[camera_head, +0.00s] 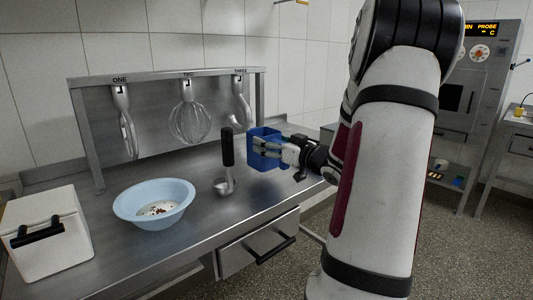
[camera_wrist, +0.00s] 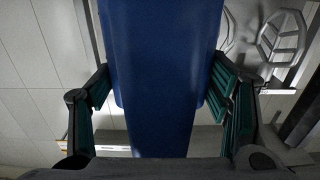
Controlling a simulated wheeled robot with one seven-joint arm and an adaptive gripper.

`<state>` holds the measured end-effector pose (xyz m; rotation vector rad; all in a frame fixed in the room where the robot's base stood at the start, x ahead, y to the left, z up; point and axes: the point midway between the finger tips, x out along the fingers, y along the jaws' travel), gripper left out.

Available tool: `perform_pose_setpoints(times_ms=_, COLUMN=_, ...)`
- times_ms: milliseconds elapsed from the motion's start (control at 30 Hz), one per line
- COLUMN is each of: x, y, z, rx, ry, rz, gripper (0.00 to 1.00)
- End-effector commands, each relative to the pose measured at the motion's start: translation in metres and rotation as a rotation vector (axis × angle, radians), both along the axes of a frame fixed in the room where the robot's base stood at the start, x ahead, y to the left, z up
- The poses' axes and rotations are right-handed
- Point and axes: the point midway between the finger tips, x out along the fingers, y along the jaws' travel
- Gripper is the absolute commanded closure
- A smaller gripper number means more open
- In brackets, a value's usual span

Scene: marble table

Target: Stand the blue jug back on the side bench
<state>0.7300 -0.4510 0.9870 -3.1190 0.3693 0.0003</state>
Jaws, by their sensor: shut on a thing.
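The blue jug (camera_head: 264,154) is in my gripper (camera_head: 277,150) above the right end of the steel bench (camera_head: 200,240). My fingers are shut around its sides. The jug looks upright in the head view; whether its base touches the bench is hard to tell. In the wrist view the jug (camera_wrist: 160,70) fills the middle, with green-padded fingers of my gripper (camera_wrist: 160,110) on both sides. My arm hides much of the area to the right, so I cannot tell which surface is the side bench.
A light blue bowl (camera_head: 154,204) with bits in it, a ladle-like tool (camera_head: 227,160) with a black handle and a white box (camera_head: 46,235) stand on the bench. Whisk attachments (camera_head: 187,122) hang from a rack behind. An oven (camera_head: 485,80) stands at the right.

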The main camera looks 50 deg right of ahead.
Motion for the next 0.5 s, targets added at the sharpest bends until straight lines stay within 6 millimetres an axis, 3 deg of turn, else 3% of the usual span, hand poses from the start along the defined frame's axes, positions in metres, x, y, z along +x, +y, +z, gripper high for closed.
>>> perform_pose_setpoints(times_ms=267, x=0.028, y=-0.012, z=-0.003, rx=-0.001, ry=-0.002, rz=0.002, gripper=0.58)
perform_pose_setpoints(times_ms=400, x=0.025, y=-0.012, z=-0.029, rx=0.004, ry=0.0, rz=-0.001, gripper=0.58)
perform_pose_setpoints(times_ms=500, x=0.025, y=-0.012, z=-0.034, rx=0.0, ry=-0.001, rz=0.0, gripper=0.58)
